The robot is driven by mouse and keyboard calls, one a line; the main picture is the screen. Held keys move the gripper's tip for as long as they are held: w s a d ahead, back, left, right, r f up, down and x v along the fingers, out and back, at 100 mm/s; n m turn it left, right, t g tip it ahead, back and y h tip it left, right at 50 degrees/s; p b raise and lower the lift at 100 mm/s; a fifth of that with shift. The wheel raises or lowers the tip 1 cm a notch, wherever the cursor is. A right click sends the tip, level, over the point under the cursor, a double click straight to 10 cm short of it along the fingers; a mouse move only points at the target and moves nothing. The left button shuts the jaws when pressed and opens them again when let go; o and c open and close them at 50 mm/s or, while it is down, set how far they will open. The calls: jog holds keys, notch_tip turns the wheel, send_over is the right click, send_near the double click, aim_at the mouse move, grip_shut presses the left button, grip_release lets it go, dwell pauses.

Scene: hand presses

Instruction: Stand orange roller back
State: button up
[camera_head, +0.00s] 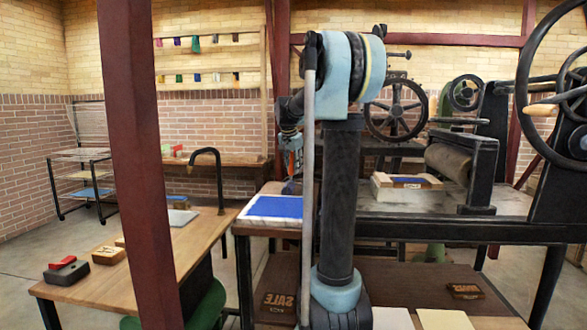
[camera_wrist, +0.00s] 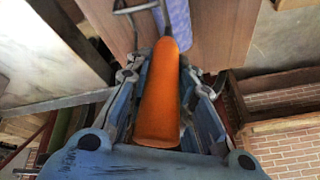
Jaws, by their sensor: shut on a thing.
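The orange roller (camera_wrist: 158,95) shows in the wrist view as a smooth, long orange handle lying between the fingers of my gripper (camera_wrist: 165,66). My gripper is shut on this handle. A thin grey metal rod (camera_wrist: 135,9) shows beyond the handle's far end, beside a lavender-blue piece (camera_wrist: 178,18); I cannot tell whether that piece is the roller's drum.
A wooden table (camera_head: 215,232) with a black bent pipe stands at left. The press roller (camera_head: 447,161) and a dark red post (camera_head: 143,160) are obstacles. The wrist view shows a brown wooden surface (camera_wrist: 225,30).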

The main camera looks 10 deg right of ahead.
aim_at(292, 152)
jog(key=o, duration=1.1)
jog(key=o, duration=0.4)
jog(key=shift+v, duration=4.5)
